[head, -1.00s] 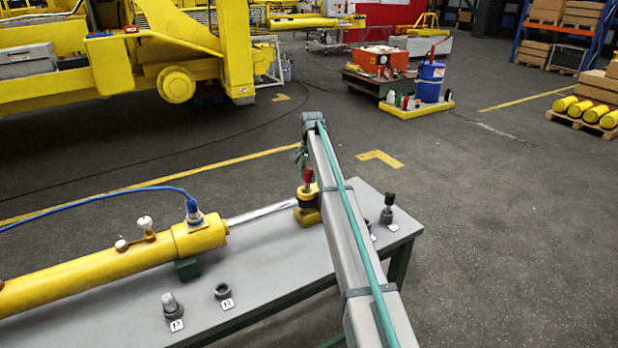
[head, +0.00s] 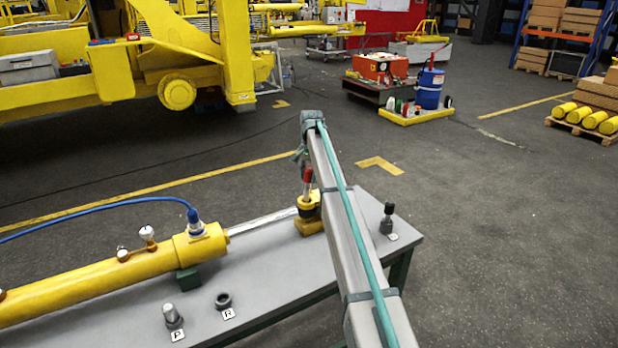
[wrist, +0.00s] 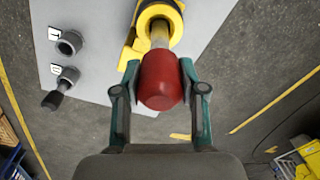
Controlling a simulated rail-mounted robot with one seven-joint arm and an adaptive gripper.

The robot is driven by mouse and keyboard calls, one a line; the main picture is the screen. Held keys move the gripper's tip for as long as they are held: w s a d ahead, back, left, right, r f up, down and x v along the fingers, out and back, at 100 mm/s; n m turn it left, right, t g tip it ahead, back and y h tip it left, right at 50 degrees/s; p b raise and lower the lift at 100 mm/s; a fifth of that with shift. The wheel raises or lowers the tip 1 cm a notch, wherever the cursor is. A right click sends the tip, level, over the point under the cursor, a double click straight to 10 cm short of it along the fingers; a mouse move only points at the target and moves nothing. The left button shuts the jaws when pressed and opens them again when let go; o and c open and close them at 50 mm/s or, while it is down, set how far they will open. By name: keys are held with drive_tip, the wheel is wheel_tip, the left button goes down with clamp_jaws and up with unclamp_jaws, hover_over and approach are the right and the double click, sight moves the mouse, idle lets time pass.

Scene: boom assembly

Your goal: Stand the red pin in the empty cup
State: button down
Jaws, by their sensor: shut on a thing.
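My gripper (wrist: 159,76) is shut on the red pin (wrist: 161,84), with one green finger on each side of its red head. The pin's grey shank shows between the head and a yellow ringed block (wrist: 143,14); I cannot tell whether its lower end is still inside the ring. In the head view the red head (head: 308,175) stands above the yellow block (head: 308,224), beside my arm. An empty cup (head: 223,301) marked R sits at the table's front. Another cup (wrist: 70,43) looks empty in the wrist view; my arm hides it in the head view.
A grey pin (head: 171,314) stands in the cup marked P. A black-knobbed pin (head: 387,214) stands in a cup at the table's right. A yellow cylinder (head: 110,266) with a blue hose lies along the grey table (head: 262,268). The table between the cylinder and front cups is clear.

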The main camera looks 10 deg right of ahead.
sight(308, 169)
drive_tip(key=shift+r+p, duration=0.65)
drive_tip(key=shift+r, duration=1.15)
drive_tip(key=shift+a, duration=0.1)
